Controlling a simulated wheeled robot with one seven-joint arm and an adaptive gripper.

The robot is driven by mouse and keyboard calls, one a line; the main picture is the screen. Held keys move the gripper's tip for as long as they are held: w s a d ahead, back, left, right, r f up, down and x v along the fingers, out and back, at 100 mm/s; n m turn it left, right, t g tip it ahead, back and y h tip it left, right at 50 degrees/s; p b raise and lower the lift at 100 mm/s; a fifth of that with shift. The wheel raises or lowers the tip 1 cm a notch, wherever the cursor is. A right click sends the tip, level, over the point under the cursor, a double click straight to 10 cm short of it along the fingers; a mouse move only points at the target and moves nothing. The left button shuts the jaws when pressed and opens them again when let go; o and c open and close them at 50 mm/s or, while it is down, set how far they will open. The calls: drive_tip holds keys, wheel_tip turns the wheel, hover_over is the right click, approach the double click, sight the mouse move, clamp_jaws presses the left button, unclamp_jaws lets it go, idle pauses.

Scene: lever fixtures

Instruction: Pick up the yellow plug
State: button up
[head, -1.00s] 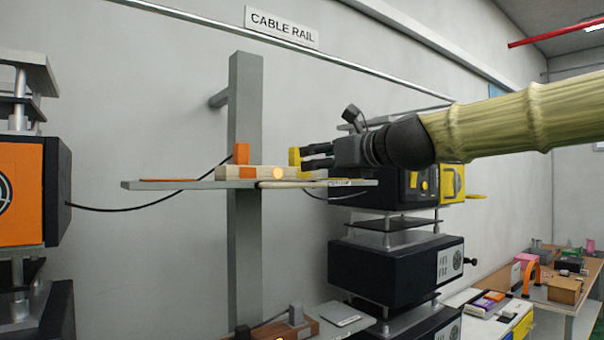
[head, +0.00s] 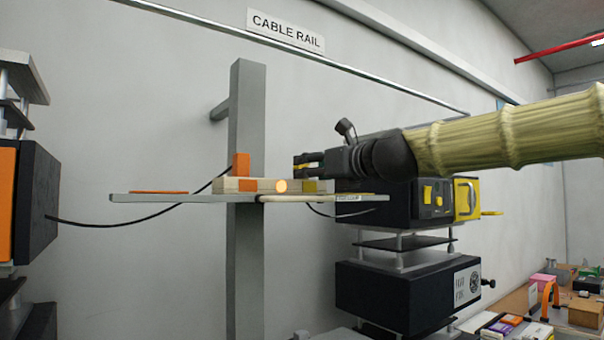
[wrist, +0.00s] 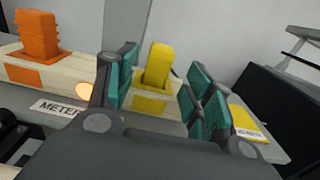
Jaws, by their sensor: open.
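The yellow plug (wrist: 158,66) stands upright in a yellow-marked seat on a pale wooden strip (wrist: 74,72), which lies on a grey shelf. My gripper (wrist: 162,74) is open, with its teal-padded fingers to the left and right of the plug in the wrist view. No contact with the plug shows, and I cannot tell how deep it sits between the fingers. In the head view my gripper (head: 308,163) is low over the right end of the strip and hides most or all of the plug.
An orange plug (wrist: 36,36) stands at the strip's left end, with a glowing light (head: 281,186) between the two seats. A flat yellow pad (wrist: 244,119) lies right of the gripper on the shelf (head: 150,197). A dark instrument box (head: 395,205) stands behind and to the right.

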sight(303, 167)
drive_tip(key=shift+w+a+r, duration=0.1)
drive_tip(key=shift+a+r, duration=0.05)
drive_tip(key=shift+a, duration=0.1)
drive_tip(key=p+x, duration=0.2)
drive_tip(key=x, duration=0.2)
drive_tip(key=shift+d+p, duration=0.15)
drive_tip(key=shift+p, duration=0.15)
drive_tip(key=shift+w+a, duration=0.4)
drive_tip(key=c, duration=1.1)
